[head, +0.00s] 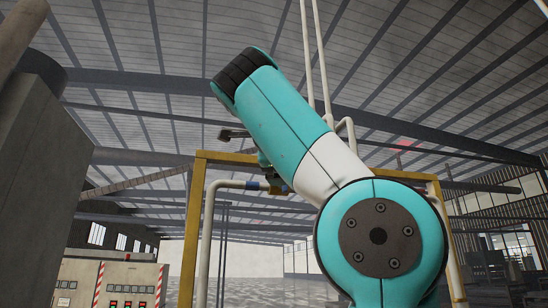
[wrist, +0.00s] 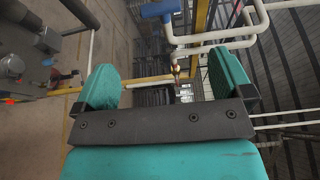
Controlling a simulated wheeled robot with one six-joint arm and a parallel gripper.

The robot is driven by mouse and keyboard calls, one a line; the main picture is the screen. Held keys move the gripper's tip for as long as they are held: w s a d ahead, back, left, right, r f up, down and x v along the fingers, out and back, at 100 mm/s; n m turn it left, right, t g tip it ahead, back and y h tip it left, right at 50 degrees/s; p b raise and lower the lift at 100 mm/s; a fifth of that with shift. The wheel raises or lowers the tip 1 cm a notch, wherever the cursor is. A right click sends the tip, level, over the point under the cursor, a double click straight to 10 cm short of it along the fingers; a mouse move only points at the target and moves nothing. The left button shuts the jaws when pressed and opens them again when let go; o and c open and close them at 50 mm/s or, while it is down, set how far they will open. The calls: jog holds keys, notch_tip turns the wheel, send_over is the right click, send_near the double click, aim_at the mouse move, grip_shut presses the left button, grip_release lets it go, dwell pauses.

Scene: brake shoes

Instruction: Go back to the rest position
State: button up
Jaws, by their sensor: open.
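My gripper (wrist: 164,78) shows in the wrist view as two teal fingers on a dark bar, spread wide apart with nothing between them. In the head view my teal and white arm fills the middle and reaches up to the left. The gripper's fingers cannot be made out there. No brake shoe can be made out in either view.
A yellow frame (head: 195,210) and white pipes (head: 208,235) stand behind my arm. A grey machine (head: 45,150) is at the left. A control cabinet (head: 110,285) stands lower left. In the wrist view, a white pipe (wrist: 215,40) and a blue fitting (wrist: 160,9) are beyond the fingers.

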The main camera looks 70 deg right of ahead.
dwell(0.4)
jog(key=w+a+f+n+t+y+b, duration=0.35)
jog(key=w+f+n, duration=0.3)
jog(key=w, duration=0.25)
jog(key=w+a+f+n+t+y+b, duration=0.25)
jog(key=w+a+f+n+t, duration=0.3)
jog(key=w+n, duration=0.3)
jog(key=w+a+f+n+g+y+b, duration=0.1)
jog(key=w+a+f+n+y+b, duration=0.4)
jog(key=f, duration=0.6)
jog(key=w+a+f+n+y, duration=0.3)
jog(key=a+f+n, duration=0.35)
jog(key=f, duration=0.45)
jog(key=s+a+f+n+g+y+b, duration=0.35)
jog(key=a+f, duration=0.25)
jog(key=f, duration=0.6)
jog(key=s+a+f+n+g+y+b, duration=0.2)
jog(key=s+a+f+n+g, duration=0.3)
jog(key=f, duration=0.7)
jog(key=s+a+f+n+g+y+b, duration=0.1)
jog(key=s+a+f+n+g, duration=0.1)
jog(key=s+f, duration=0.5)
jog(key=s+a+f+n+g+y+b, duration=0.1)
jog(key=s+a+f+n+g+b, duration=0.1)
jog(key=s+f, duration=0.6)
jog(key=shift+s+a+f+n, duration=0.2)
jog(key=shift+a+n, duration=0.4)
jog(key=shift+a, duration=0.65)
